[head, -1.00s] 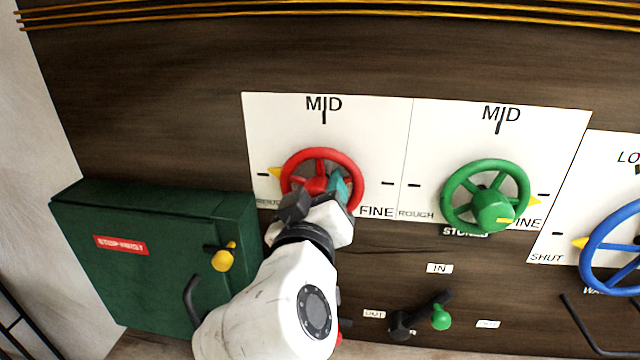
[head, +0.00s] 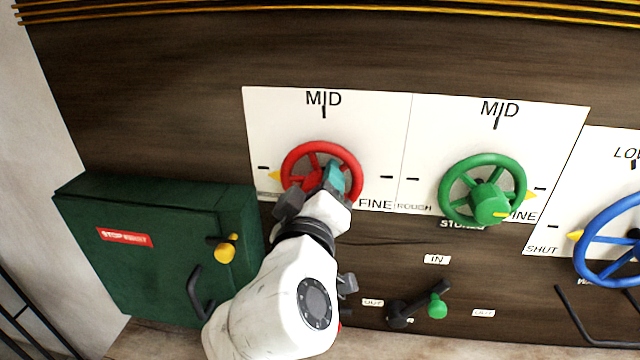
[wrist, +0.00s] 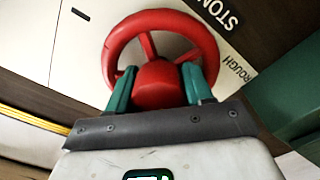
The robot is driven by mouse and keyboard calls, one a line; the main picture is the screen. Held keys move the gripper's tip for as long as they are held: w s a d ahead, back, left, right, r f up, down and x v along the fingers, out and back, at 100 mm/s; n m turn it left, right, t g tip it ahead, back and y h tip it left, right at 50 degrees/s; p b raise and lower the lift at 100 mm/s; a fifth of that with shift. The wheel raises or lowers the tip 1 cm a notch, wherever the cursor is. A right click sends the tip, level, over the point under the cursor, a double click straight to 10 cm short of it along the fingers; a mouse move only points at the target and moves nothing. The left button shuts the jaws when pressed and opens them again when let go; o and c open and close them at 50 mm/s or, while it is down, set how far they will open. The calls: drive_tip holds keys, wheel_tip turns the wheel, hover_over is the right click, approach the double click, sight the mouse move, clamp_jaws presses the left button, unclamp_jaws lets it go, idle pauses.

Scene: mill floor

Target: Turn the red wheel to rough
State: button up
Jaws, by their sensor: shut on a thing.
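The red wheel (head: 347,157) is mounted on a white dial plate marked MID at the top and FINE at lower right. Its yellow pointer (head: 274,175) is at the left side, by the left tick and slightly below it. The label under that tick is mostly hidden. My gripper (head: 325,180) reaches up from below and covers the wheel's lower middle. In the wrist view my gripper (wrist: 158,88) has one teal finger on each side of the red wheel's hub (wrist: 158,84), and it is shut on the wheel.
A green wheel (head: 483,160) is to the right, with a blue wheel (head: 588,250) beyond it. A dark green box (head: 150,270) with a yellow knob (head: 226,250) sits at lower left, close to my arm. A green-knobbed lever (head: 437,306) is below right.

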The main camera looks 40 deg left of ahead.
drive_tip(key=o, duration=1)
drive_tip(key=shift+o, duration=0.2)
drive_tip(key=shift+s, duration=0.1)
drive_tip(key=b+v, duration=0.2)
drive_tip(key=v, duration=0.8)
drive_tip(key=shift+s+d, duration=0.25)
drive_tip(key=w+d+f+m+g+h, duration=0.3)
drive_tip(key=d+f+m+h, duration=0.1)
drive_tip(key=d+f, duration=0.95)
drive_tip(key=w+d+f+m+g+h, duration=0.3)
drive_tip(key=w+d+f+m+h, duration=0.1)
drive_tip(key=d+f, duration=0.9)
drive_tip(key=s+d+f+m+g+h, duration=0.1)
drive_tip(key=s+d+f+m+g, duration=0.1)
drive_tip(key=s+d+f, duration=0.35)
drive_tip(key=s+d+f+m+g+h, duration=0.1)
drive_tip(key=s+d+f+m+g, duration=0.15)
drive_tip(key=d, duration=0.65)
drive_tip(key=s+d+f+m+g, duration=0.1)
drive_tip(key=s+d+f+g, duration=0.1)
drive_tip(key=s, duration=0.5)
drive_tip(key=s+d+f+m+g, duration=0.2)
drive_tip(key=s+d+f, duration=0.3)
drive_tip(key=s+d, duration=0.2)
drive_tip(key=shift+s+d+f, duration=0.15)
drive_tip(key=shift+s, duration=0.45)
